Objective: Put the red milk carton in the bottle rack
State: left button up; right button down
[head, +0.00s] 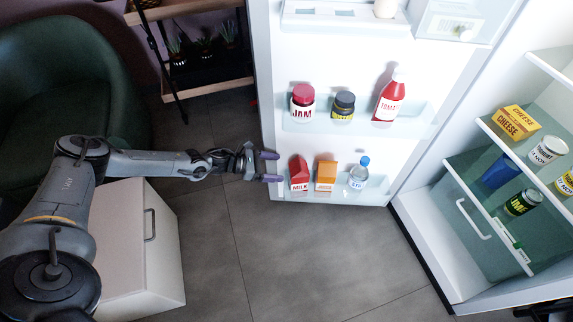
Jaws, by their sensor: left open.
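The red milk carton (299,175) stands upright at the left end of the lower door shelf, the bottle rack (334,197), of the open fridge. Its white label reads MILK. My left gripper (271,167) is just left of the carton, with its two purple fingers apart and pointing toward it. Nothing is between the fingers, and a small gap to the carton seems to show. My right gripper is not clearly visible; only a dark part shows at the bottom right corner.
An orange carton (325,176) and a blue-capped bottle (359,174) share the rack. Above stand a jam jar (303,103), a dark-lidded jar (343,106) and a ketchup bottle (391,97). Fridge shelves hold cheese (516,122) and cans. A white cabinet (150,250) stands below my left arm.

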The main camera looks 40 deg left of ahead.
pick_arm(q)
jog(key=p+v, duration=0.1)
jog(key=v, duration=0.3)
jog(key=shift+d, duration=0.1)
dwell(0.3)
